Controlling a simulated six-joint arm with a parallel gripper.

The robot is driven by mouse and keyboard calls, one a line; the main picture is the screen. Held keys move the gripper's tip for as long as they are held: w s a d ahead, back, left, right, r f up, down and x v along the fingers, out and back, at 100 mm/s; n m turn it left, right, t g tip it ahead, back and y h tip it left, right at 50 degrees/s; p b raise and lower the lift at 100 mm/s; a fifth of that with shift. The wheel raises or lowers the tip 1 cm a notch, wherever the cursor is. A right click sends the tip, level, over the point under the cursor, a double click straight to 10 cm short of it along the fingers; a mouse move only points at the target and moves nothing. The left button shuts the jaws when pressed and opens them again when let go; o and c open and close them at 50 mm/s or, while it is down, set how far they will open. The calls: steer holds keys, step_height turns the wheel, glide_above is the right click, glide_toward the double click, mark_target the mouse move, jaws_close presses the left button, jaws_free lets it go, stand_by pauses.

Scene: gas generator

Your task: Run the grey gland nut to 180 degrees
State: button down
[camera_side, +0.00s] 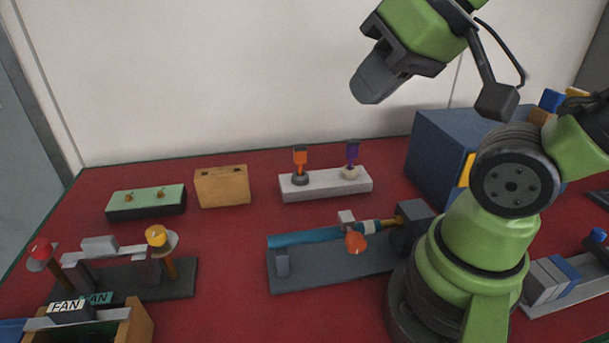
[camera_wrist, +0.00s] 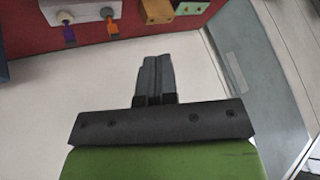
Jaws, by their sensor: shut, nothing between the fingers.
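A grey round collar (camera_side: 300,179), which looks like the gland nut, sits on a pale block (camera_side: 325,187) under an upright orange handle (camera_side: 300,157). In the wrist view the grey collar (camera_wrist: 107,12) is near the top edge. A paler collar (camera_side: 350,172) with a purple handle (camera_side: 352,150) stands to its right on the same block. The grey collar's turn angle cannot be read. My gripper (camera_side: 366,88) is shut and empty, high above the table and well clear of the block. Its fingers (camera_wrist: 154,75) are together in the wrist view.
A blue pipe (camera_side: 310,237) with an orange-red knob (camera_side: 356,242) lies in front of the block. A wooden box (camera_side: 222,187) and a green-topped box (camera_side: 146,200) stand left, a large blue box (camera_side: 440,148) right. Red table shows between them.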

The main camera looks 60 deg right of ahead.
steer(key=w+d+f+n+h, duration=0.3)
steer(key=w+d+n, duration=0.15)
steer(key=d, duration=0.35)
steer(key=w+d+f+n+h, duration=0.2)
steer(key=w+d+f+n, duration=0.25)
steer(key=d, duration=0.35)
steer(key=n+y, duration=0.7)
steer(key=n, duration=0.2)
glide_toward(300, 177)
steer(key=s+a, duration=0.2)
steer(key=s, duration=0.4)
steer(key=shift+g, duration=0.3)
steer(key=x, duration=0.7)
steer(key=shift+w+a+f, duration=0.1)
steer(key=shift+w+f, duration=0.05)
steer(key=shift+w, duration=0.05)
steer(key=w, duration=0.3)
steer(key=shift+w+d+f, duration=0.15)
steer(key=shift+d+f, duration=0.15)
steer(key=shift+d, duration=0.05)
steer(key=shift+w+d, duration=0.15)
steer(key=shift+w, duration=0.4)
steer(key=shift+w+a+m+h, duration=0.15)
steer(key=shift+m+h, duration=0.3)
steer(key=shift+m, duration=0.4)
steer(key=shift+s+a+m+h, duration=0.15)
steer(key=shift+m+h, duration=0.3)
steer(key=shift+m, duration=0.4)
